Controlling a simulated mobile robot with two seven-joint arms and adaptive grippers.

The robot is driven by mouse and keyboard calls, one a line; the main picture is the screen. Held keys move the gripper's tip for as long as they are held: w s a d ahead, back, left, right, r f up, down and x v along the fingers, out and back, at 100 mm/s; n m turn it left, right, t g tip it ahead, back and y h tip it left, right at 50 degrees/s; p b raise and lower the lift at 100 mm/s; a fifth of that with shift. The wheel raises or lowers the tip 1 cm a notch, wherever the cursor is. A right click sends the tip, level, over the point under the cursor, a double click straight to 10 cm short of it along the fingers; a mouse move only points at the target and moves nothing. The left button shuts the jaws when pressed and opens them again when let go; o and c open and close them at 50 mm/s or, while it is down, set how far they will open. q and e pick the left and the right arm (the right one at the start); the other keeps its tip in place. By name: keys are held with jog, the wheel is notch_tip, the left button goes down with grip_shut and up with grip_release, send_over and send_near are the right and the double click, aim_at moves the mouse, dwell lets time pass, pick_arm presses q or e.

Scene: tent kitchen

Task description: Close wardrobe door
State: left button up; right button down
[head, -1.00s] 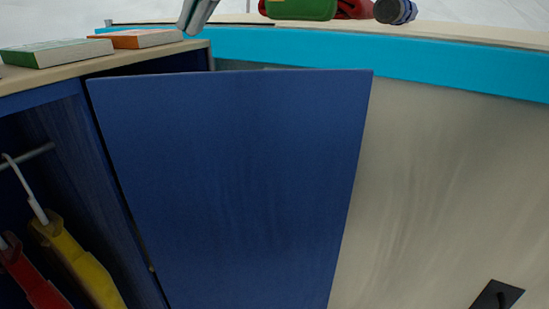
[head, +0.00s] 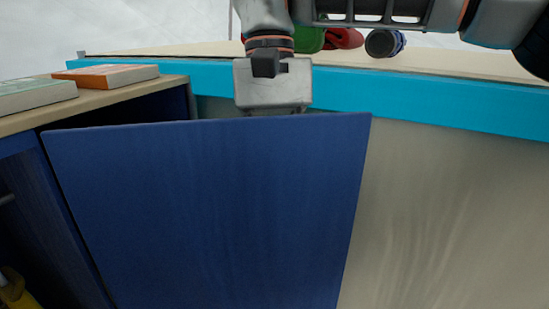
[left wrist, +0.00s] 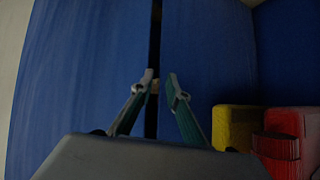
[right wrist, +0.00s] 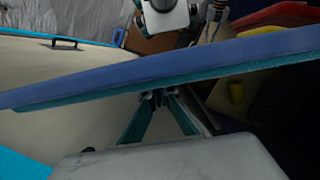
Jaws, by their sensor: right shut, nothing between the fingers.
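The blue wardrobe door (head: 210,210) stands open across the middle of the head view, away from the wardrobe (head: 150,108) at left. My right gripper (right wrist: 160,97) is shut and empty. In the head view its grey body is at the door's top edge, with the fingertips hidden behind the door. In the right wrist view the door (right wrist: 190,75) crosses just past the fingertips; I cannot tell if they touch. My left gripper (left wrist: 160,82) is open and empty, facing blue panels with a dark vertical gap between them. It is out of the head view.
Books (head: 110,76) lie on the wardrobe top. Yellow (left wrist: 235,127) and red (left wrist: 285,140) clothes are at right in the left wrist view. A turquoise-edged bench (head: 450,109) runs behind the door, with a dark cylindrical item (head: 383,43) on it.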

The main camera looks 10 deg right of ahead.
aim_at(277, 210)
jog(key=shift+x, duration=1.95)
